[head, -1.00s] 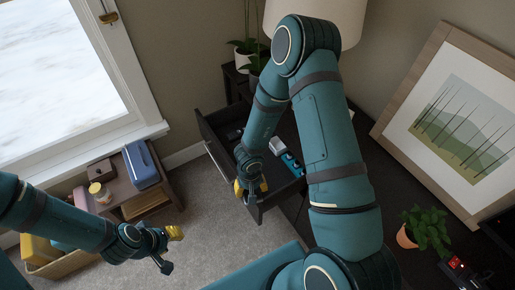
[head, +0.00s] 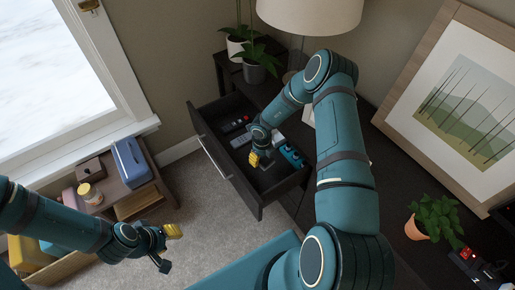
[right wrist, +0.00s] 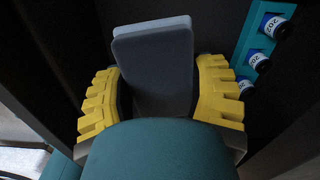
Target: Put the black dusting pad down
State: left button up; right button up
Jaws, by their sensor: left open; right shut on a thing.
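My right gripper (head: 262,160) is inside the open drawer (head: 240,185), low over its floor. In the right wrist view its yellow fingers (right wrist: 160,95) are shut on the black dusting pad (right wrist: 155,70), a dark grey slab with a paler grey far edge. The pad stands out between the fingers; its near end is hidden by my gripper. I cannot tell if the pad touches the drawer floor. My left gripper (head: 169,248) is open and empty over the carpet at the lower left.
A teal rack with small bottles (head: 292,155) lies at the drawer's right side and shows in the right wrist view (right wrist: 251,50). A potted plant (head: 433,216) and framed picture (head: 470,100) stand right.

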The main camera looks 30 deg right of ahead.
jog(key=shift+w+d+f+m, duration=0.1)
jog(key=shift+d+f+m, duration=0.3)
jog(key=shift+m, duration=0.2)
jog(key=shift+f, duration=0.3)
jog(key=shift+m, duration=0.3)
notch_tip(320, 180, down, 10)
jog(key=shift+r+b, duration=0.2)
jog(key=shift+b, duration=1.05)
jog(key=shift+r, duration=0.1)
jog(key=shift+f, duration=0.25)
jog(key=o, duration=1.1)
jog(key=shift+o, duration=0.2)
jog(key=shift+r, duration=0.1)
